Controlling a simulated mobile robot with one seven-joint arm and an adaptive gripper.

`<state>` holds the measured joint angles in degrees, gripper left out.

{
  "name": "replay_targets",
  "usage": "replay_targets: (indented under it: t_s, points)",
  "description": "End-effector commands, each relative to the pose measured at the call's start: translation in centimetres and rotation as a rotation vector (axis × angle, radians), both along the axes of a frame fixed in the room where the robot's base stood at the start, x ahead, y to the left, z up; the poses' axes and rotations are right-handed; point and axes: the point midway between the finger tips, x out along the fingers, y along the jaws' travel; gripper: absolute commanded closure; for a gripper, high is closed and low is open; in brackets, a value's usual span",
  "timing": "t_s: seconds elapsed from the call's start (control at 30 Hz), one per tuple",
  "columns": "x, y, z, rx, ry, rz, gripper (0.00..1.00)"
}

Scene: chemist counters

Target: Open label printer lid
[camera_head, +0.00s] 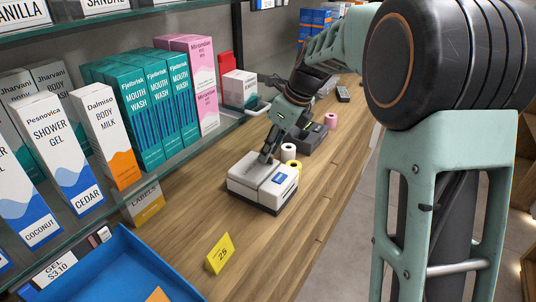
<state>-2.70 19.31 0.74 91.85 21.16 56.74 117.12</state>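My arm hides part of the counter behind the printer.
Label rolls (289,152) stand just behind the printer, near a dark device (312,137). A yellow price card (219,254) stands in front. Glass shelves with boxed toiletries (118,130) line the left, above a blue tray (120,272). The wooden counter (285,240) is clear at the front right.

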Motion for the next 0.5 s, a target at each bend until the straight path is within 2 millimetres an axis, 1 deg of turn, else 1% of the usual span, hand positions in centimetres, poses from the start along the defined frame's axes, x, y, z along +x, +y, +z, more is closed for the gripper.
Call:
replay_targets:
  t_s: [0.03, 0.17, 0.47, 0.5]
  points:
    - [0.07, 0.22, -0.67, 0.001, 0.003, 0.001, 0.75]
    - [0.28, 0.49, -1.35, 0.001, 0.001, 0.0, 0.75]
    - [0.32, 0.54, -1.49, 0.0, 0.0, 0.0, 0.75]
    - [0.32, 0.54, -1.48, 0.0, 0.0, 0.0, 0.8]
